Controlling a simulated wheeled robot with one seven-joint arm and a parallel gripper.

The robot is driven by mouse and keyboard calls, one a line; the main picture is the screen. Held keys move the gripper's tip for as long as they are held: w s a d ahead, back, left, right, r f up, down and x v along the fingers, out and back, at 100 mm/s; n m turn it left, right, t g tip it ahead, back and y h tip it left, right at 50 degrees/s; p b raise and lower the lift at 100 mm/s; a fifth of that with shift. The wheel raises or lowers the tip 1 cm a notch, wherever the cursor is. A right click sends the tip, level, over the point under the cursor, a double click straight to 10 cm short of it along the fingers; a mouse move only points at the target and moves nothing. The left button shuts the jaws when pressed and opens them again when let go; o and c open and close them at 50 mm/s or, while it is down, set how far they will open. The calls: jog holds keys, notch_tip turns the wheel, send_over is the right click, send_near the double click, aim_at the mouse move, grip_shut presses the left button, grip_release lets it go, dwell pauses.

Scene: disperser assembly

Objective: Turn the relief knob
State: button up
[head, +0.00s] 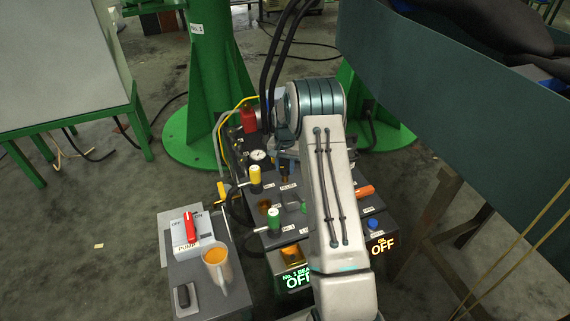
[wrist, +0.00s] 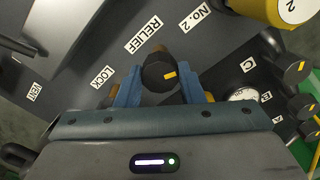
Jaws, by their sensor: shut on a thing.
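The relief knob (wrist: 158,72) is a black round knob with a yellow mark, close to the "RELIEF" label (wrist: 143,35) in the wrist view. My gripper (wrist: 160,90) has its two blue fingers on either side of the knob and is shut on it. The yellow mark lies on the knob's right side in that view. I cannot make out the knob clearly there.
A yellow cap marked 2 (wrist: 285,8) is near the gripper at the upper right. A gauge (wrist: 242,95) and several small knobs (wrist: 297,73) lie to the right.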

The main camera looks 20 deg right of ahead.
aim_at(285, 167)
jog(key=o, duration=1)
jog(key=shift+r, duration=0.1)
notch_tip(285, 167, up, 14)
jog(key=p, duration=0.4)
jog(key=shift+p, duration=0.35)
